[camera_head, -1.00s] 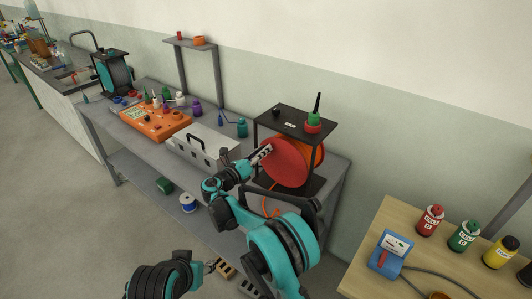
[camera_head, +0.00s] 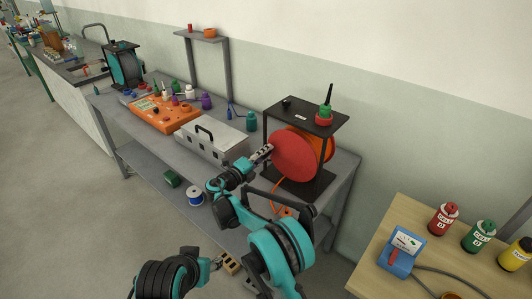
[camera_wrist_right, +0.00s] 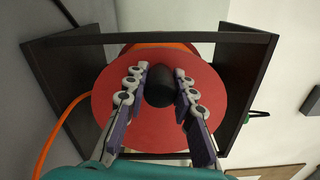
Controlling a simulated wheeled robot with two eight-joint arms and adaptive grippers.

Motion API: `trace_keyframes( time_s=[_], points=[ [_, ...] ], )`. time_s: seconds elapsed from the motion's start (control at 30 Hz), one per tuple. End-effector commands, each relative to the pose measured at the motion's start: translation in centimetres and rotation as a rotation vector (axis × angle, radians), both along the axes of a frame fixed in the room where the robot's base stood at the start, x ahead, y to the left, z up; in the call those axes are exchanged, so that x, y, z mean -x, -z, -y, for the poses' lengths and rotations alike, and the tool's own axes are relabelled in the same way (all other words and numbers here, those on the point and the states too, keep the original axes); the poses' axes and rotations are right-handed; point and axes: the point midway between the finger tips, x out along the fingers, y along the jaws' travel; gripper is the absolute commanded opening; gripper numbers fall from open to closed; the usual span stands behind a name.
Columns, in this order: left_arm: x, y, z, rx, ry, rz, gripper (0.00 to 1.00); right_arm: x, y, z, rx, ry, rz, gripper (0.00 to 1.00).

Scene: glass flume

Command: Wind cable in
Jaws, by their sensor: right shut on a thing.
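The cable reel, with a round red side disc (camera_head: 293,155), is mounted in a black frame (camera_head: 312,115) on the grey bench. Orange cable (camera_head: 327,149) shows on the reel behind the disc. A loose orange length (camera_head: 277,198) hangs below it. My right gripper (camera_head: 268,150) is at the left part of the disc. In the right wrist view, its fingers (camera_wrist_right: 161,80) are shut on a black knob (camera_wrist_right: 159,88) in front of the red disc (camera_wrist_right: 150,128). My left gripper (camera_head: 215,264) is low at the bottom, away from the reel; its jaws are too small to read.
A grey metal case (camera_head: 212,139) with a black handle stands left of the reel. Beyond it are an orange box (camera_head: 163,113) and several bottles. A wooden table (camera_head: 400,222) with a blue meter (camera_head: 402,252) is at right.

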Motion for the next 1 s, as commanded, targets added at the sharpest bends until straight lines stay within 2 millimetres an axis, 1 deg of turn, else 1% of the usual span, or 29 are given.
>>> trace_keyframes(
  time_s=[0.2, 0.63, 0.67, 0.7, 0.73, 1.0],
  points=[
    [0.00, 0.21, 0.00, 0.000, 0.000, 0.000, 0.46, -0.02, 0.43, -0.04, 0.034, -0.001, -0.025, 0.00],
    [0.00, 0.22, 0.00, 0.000, 0.000, 0.000, 0.46, 0.02, 0.56, -0.05, 0.040, -0.001, -0.032, 0.00],
    [0.00, 0.22, 0.00, 0.000, 0.000, 0.000, 0.46, 0.02, 0.56, -0.04, 0.039, -0.001, -0.032, 0.30],
    [0.00, 0.23, 0.00, 0.000, 0.000, 0.000, 0.46, 0.02, 0.57, -0.04, 0.039, -0.001, -0.032, 0.41],
    [0.00, 0.23, 0.00, 0.000, 0.000, 0.000, 0.46, 0.02, 0.56, -0.05, 0.039, -0.001, -0.032, 0.46],
    [0.00, 0.22, 0.00, 0.000, 0.000, 0.000, 0.46, 0.03, 0.47, -0.04, 0.040, 0.000, -0.030, 0.46]
  ],
)
